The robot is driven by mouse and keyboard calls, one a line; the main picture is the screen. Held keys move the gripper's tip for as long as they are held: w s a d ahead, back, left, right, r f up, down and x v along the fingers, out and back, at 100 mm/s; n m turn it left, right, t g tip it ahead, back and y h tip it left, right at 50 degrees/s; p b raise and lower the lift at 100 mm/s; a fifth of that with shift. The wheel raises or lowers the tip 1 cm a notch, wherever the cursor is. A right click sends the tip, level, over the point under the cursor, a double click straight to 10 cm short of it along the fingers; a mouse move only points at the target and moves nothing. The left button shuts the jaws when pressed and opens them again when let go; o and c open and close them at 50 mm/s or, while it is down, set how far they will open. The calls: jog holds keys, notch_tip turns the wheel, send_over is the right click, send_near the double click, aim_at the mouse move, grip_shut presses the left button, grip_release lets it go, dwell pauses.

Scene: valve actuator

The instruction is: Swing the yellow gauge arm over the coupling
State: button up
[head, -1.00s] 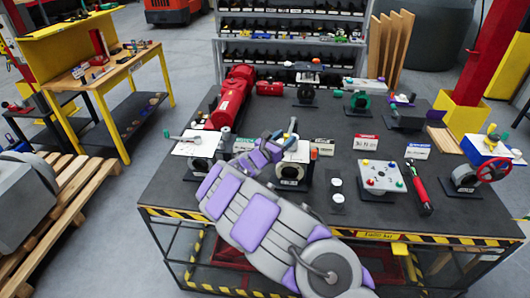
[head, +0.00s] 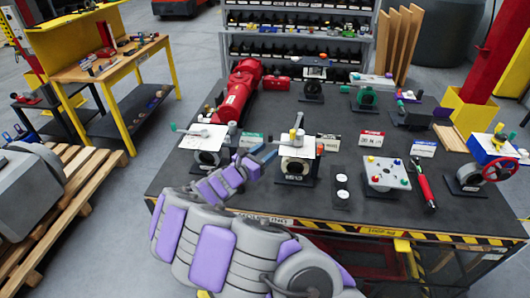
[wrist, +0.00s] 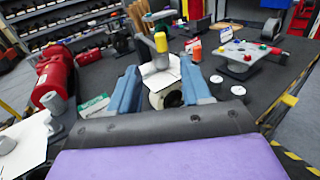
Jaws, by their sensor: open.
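The yellow gauge arm (head: 293,135) stands up from the white plate (head: 306,147) of the middle valve unit (head: 294,168) near the table's front. In the wrist view its yellow cylinder (wrist: 155,55) shows beyond the fingers, with the white plate (wrist: 172,75) under it and a dark round opening below. I cannot make out the coupling clearly. My gripper (head: 259,155) is open and empty, just left of this unit in the head view. In the wrist view its blue fingers (wrist: 160,88) stand apart, one on each side of the unit; I see no contact.
A similar unit with a white plate (head: 203,136) stands to the left, close to my arm. A red cylinder (head: 238,92) lies behind it. To the right are a knob plate (head: 387,173), a red-handled tool (head: 424,184) and a red handwheel (head: 499,168).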

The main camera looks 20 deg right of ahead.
jog(key=shift+w+a+m, duration=0.1)
jog(key=shift+m, duration=0.2)
jog(key=shift+c, duration=1.3)
jog(key=shift+w+a+f+m, duration=0.15)
jog(key=shift+w+a+m, duration=0.1)
jog(key=shift+m, duration=0.35)
jog(key=shift+c, duration=0.8)
jog(key=w+a+m, duration=0.1)
jog(key=m, duration=0.2)
jog(key=a+m, duration=0.1)
jog(key=m, duration=0.2)
jog(key=w+a+f+m, duration=0.1)
jog(key=m, duration=0.2)
jog(key=shift+w+m+g, duration=0.3)
jog(key=shift+w+g, duration=0.05)
jog(key=shift+g, duration=0.05)
grip_shut()
jog(key=w+d+m, duration=0.3)
jog(key=d+m, duration=0.4)
jog(key=d, duration=0.5)
jog(key=shift+w+d+m+g+h, duration=0.25)
jog(key=shift+w+m+g+h, duration=0.05)
jog(key=shift+w, duration=0.1)
